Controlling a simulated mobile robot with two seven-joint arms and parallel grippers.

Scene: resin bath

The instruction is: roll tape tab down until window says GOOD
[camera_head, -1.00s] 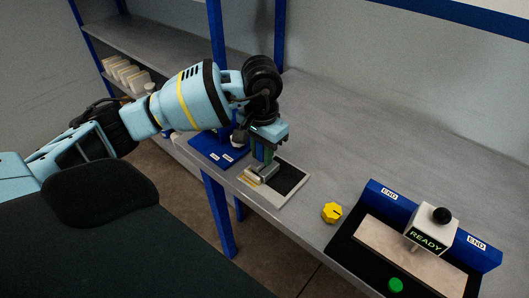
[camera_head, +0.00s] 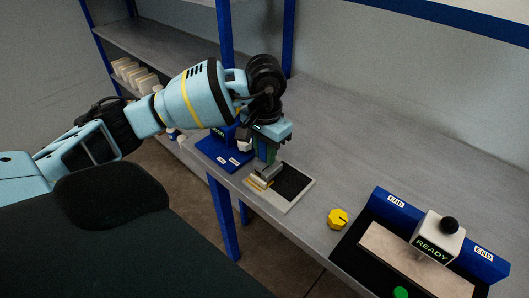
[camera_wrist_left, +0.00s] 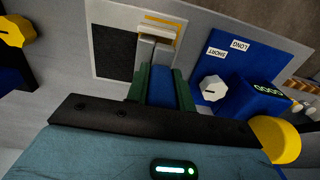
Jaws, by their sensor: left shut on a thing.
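My left gripper (camera_head: 264,158) is shut on a hand roller with a blue handle (camera_wrist_left: 160,88) and a pale grey head (camera_wrist_left: 157,34). The roller head (camera_head: 264,172) is low over the light plate (camera_head: 281,206), by a narrow yellow-tan strip (camera_head: 256,184) that I take for the tape tab. The strip also shows at the roller head in the wrist view (camera_wrist_left: 165,20); contact is hard to judge. A blue unit (camera_head: 222,155) has a white dial, SHORT and LONG labels, and a window (camera_wrist_left: 268,89) with green characters I cannot read surely. My right gripper is not in view.
The plate has a dark pad (camera_head: 292,183). A yellow knob (camera_head: 337,218) stands to its right. Further right, a white block marked READY (camera_head: 437,238) stands before a blue rail (camera_head: 397,210) with END labels. A green button (camera_head: 400,292) is in front. The back bench is clear.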

